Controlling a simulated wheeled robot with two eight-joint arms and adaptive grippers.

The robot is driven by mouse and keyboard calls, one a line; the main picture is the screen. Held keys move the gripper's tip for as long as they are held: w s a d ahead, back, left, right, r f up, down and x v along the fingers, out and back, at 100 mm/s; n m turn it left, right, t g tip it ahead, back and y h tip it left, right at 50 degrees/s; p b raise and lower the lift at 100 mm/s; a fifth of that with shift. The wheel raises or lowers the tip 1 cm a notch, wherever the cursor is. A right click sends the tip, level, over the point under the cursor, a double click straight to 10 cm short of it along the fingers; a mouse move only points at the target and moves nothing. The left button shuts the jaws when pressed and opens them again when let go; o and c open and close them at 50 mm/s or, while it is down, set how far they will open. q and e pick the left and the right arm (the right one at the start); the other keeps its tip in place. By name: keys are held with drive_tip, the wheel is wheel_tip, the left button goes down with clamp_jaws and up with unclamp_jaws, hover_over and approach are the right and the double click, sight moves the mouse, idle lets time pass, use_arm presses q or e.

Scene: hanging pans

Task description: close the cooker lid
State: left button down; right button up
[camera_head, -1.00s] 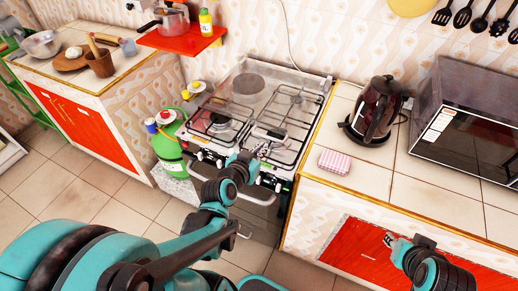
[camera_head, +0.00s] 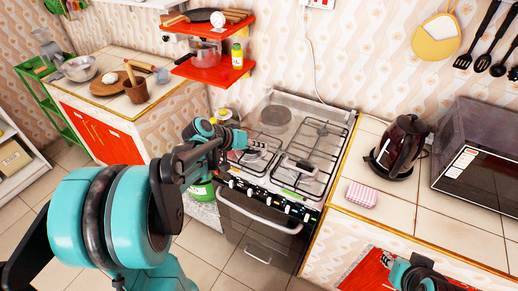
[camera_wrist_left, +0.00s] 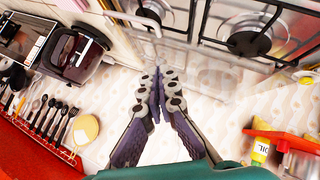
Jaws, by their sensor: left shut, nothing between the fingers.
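The cooker (camera_head: 268,205) stands between two tiled counters, with black pan grates on its hob. Its clear glass lid (camera_head: 318,108) appears raised at the back, by the wall; its exact tilt is hard to tell. My left gripper (camera_head: 262,146) is above the left part of the hob, in front of the lid. The left wrist view shows its dark fingers (camera_wrist_left: 157,95) shut together and empty, with the hob (camera_wrist_left: 250,40) at the top. My right gripper (camera_head: 386,260) is low at the right, by the red cabinet door; its jaws are too small to read.
A dark kettle (camera_head: 398,147), a pink checked item (camera_head: 361,195) and a microwave (camera_head: 478,155) are on the right counter. A red shelf (camera_head: 214,72) with a pot and yellow bottle (camera_head: 237,56) hangs left of the cooker.

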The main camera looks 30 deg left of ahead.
use_arm(q)
drive_tip(key=w+d+f+b, duration=0.4)
drive_tip(key=w+d+f, duration=0.1)
drive_tip(key=f, duration=0.3)
drive_tip(key=shift+w+f, duration=0.15)
drive_tip(key=shift+f, duration=0.25)
drive_tip(key=f+b, duration=0.2)
drive_tip(key=f, duration=0.1)
drive_tip(key=f+b, duration=0.1)
drive_tip(key=f, duration=0.1)
drive_tip(key=shift+s+b, duration=0.25)
drive_tip(key=shift+b, duration=0.15)
drive_tip(key=shift+s+r, duration=0.15)
drive_tip(key=shift+s, duration=0.05)
drive_tip(key=shift+w, duration=0.1)
